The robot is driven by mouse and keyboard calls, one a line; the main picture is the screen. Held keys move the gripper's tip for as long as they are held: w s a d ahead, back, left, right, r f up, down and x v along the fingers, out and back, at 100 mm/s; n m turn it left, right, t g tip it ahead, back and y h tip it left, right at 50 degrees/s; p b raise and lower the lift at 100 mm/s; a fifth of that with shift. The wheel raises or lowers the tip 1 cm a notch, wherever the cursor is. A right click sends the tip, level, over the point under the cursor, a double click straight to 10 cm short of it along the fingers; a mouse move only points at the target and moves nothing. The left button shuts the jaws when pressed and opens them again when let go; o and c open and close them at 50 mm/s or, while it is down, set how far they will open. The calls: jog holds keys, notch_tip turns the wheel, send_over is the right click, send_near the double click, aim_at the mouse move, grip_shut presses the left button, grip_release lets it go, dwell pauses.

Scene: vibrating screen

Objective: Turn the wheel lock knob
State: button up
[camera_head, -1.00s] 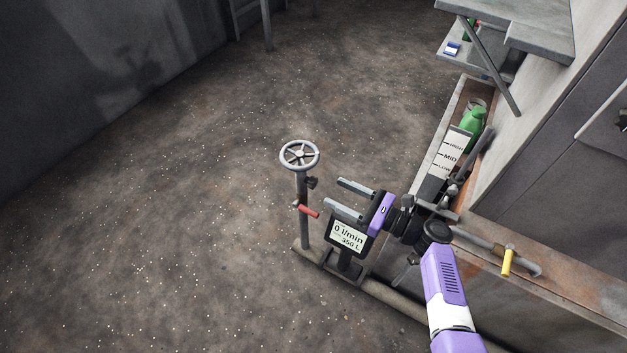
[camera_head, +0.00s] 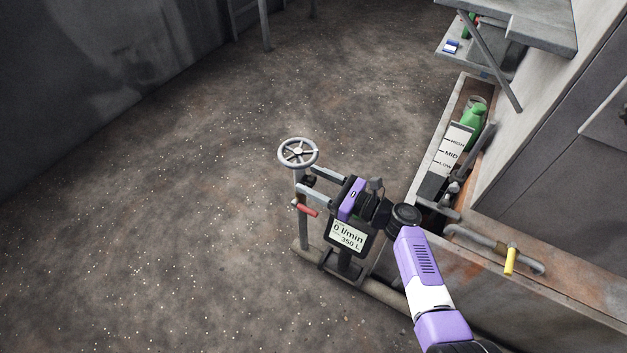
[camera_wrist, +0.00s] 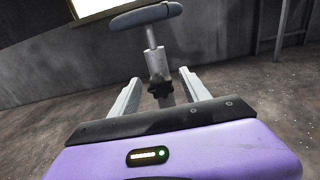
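The grey handwheel (camera_head: 298,153) tops an upright post at mid-picture in the head view; its rim edge also shows in the wrist view (camera_wrist: 145,16). The dark wheel lock knob (camera_wrist: 158,87) sits on the post just below the wheel and lies between my fingers in the wrist view. It is small and partly hidden in the head view. My gripper (camera_head: 305,178) is open, its two grey fingers pointing at the post, one on each side of the knob. I cannot tell whether either finger touches the knob or post.
A red-handled lever (camera_head: 307,210) is on the post below my fingers. A flow display (camera_head: 347,235) stands just below my gripper. A yellow-handled pipe (camera_head: 510,261) and a rusty trough (camera_head: 575,293) are at right. The floor (camera_head: 150,220) at left is clear.

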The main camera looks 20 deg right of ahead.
grip_shut()
jog(key=shift+f+n+b, duration=0.1)
jog(key=shift+n+b, duration=0.3)
jog(key=shift+n, duration=0.4)
jog(key=shift+o, duration=0.2)
grip_release()
jog(key=shift+s, duration=0.1)
jog(key=shift+p+v, duration=0.8)
jog(key=shift+v, duration=3)
